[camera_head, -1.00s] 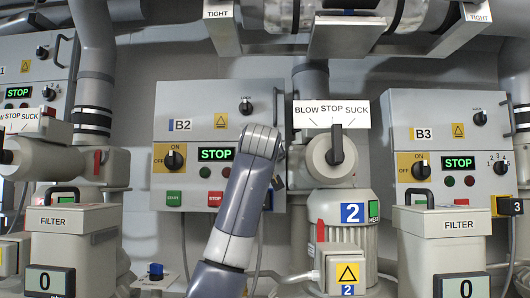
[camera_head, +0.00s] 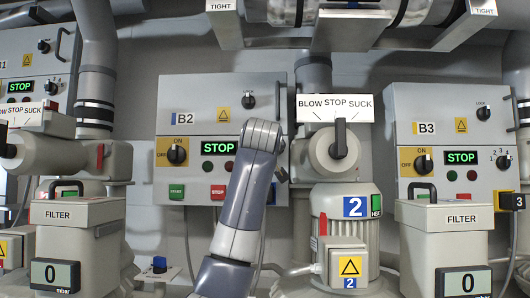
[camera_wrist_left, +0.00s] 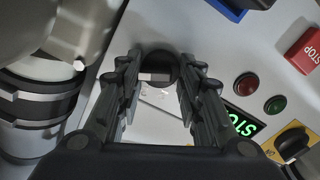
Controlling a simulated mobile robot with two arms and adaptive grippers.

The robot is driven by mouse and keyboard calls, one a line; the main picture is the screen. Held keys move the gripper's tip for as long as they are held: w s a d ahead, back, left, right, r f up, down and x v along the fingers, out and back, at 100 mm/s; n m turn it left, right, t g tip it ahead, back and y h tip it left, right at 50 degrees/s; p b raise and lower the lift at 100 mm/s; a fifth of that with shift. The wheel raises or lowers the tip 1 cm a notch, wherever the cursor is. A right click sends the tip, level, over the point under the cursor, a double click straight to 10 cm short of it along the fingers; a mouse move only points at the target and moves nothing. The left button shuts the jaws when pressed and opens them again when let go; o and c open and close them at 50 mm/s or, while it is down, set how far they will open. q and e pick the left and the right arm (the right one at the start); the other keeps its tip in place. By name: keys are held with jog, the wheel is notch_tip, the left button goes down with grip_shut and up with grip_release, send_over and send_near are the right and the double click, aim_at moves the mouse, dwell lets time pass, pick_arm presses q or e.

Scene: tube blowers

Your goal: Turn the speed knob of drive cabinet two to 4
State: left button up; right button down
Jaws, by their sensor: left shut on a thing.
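Drive cabinet two, labelled B2 (camera_head: 205,93), stands in the middle of the head view with a green STOP display (camera_head: 219,147). My left forearm hides its speed knob there. In the left wrist view my left gripper (camera_wrist_left: 158,64) has its two fingers on either side of a round dark knob (camera_wrist_left: 160,65) with a pale mark, and is shut on it. Pale panel markings show beside this knob, but I cannot read its setting. My right gripper is in neither current view.
Cabinet B3 (camera_head: 465,100) stands at the right with its own speed knob (camera_head: 503,161). Blower 2 (camera_head: 345,235) and its BLOW/STOP/SUCK lever (camera_head: 340,140) are just right of my left arm. Filter boxes (camera_head: 75,213) (camera_head: 438,218) stand at both sides in front.

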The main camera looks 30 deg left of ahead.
pick_arm(q)
jog(key=n, duration=0.2)
jog(key=r+n+p, duration=0.1)
jog(key=n, duration=0.2)
jog(key=shift+s, duration=0.15)
jog(key=shift+n, duration=0.3)
dwell(0.3)
jog(key=o, duration=0.7)
jog(key=shift+o, duration=0.9)
jog(key=shift+d+f, duration=0.2)
jog(key=shift+s+d, duration=0.15)
jog(key=v, duration=1.1)
jog(key=shift+s+f, duration=0.15)
jog(key=shift+f, duration=0.05)
